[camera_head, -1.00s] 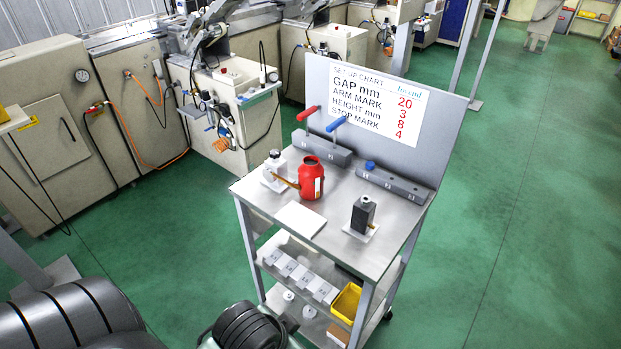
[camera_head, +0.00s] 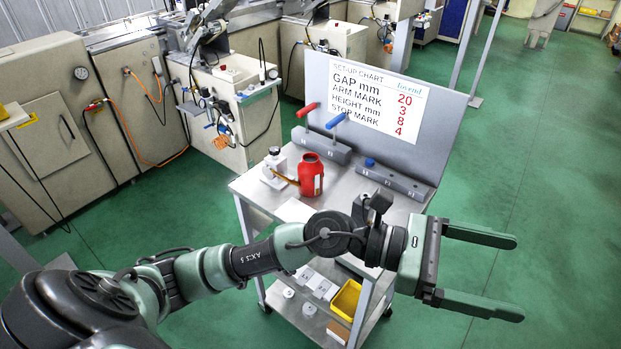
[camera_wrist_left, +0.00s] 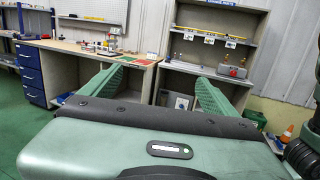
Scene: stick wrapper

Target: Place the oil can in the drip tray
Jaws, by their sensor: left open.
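The red oil can (camera_head: 311,176) stands upright on the top of a metal cart, with a brownish spout pointing left. A flat white square (camera_head: 293,210) lies in front of it, partly hidden by my left arm; I cannot tell whether it is the drip tray. My left gripper (camera_head: 517,279) is open and empty, in front of and to the right of the cart, apart from the can and with its fingers pointing right. Its two green fingers also show in the left wrist view (camera_wrist_left: 160,80), with nothing between them. My right gripper is not in view.
On the cart top (camera_head: 350,197) are a small white device (camera_head: 274,168) left of the can and metal blocks with red and blue handles behind. An upright chart board (camera_head: 440,125) closes the back. A yellow bin (camera_head: 346,299) sits below. The floor at right is clear.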

